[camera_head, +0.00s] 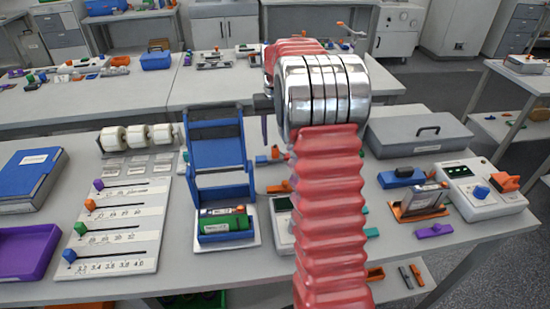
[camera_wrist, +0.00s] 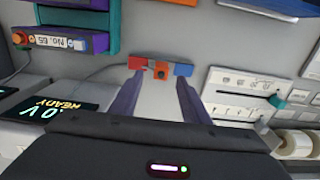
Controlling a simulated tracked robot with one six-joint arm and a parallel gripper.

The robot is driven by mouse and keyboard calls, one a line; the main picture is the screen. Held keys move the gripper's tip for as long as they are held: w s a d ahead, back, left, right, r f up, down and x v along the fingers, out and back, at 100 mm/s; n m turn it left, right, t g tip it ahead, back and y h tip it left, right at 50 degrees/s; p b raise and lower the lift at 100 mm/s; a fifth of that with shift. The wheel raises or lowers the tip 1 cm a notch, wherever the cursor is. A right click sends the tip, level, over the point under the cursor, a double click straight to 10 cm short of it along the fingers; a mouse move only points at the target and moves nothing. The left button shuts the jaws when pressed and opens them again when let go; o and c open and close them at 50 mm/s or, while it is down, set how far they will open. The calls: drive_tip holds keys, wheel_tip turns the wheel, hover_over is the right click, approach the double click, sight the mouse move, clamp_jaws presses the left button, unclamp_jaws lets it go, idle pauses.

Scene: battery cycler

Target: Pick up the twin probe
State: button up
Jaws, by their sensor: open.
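In the wrist view a small bar with a red end, an orange middle and a blue end, which looks like the twin probe (camera_wrist: 160,70), lies on the grey bench top. A thin grey cable runs from it to the left. My gripper (camera_wrist: 157,82) is open, its two dark purple fingers spread around the view's middle with the bar just beyond the tips. Nothing is between the fingers. In the head view my gripper (camera_head: 264,130) hangs above the bench, mostly hidden behind my arm.
In the wrist view a lit display (camera_wrist: 50,110) is at the left, a teal holder (camera_wrist: 103,35) with a labelled cell at upper left, and a slider board (camera_wrist: 235,83) at the right. In the head view a tall blue fixture (camera_head: 217,148) stands close left of my gripper.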

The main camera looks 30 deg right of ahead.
sight(275, 147)
drive_tip(key=shift+a+f, duration=0.1)
drive_tip(key=shift+f, duration=2.5)
drive_tip(key=shift+c, duration=0.4)
clamp_jaws()
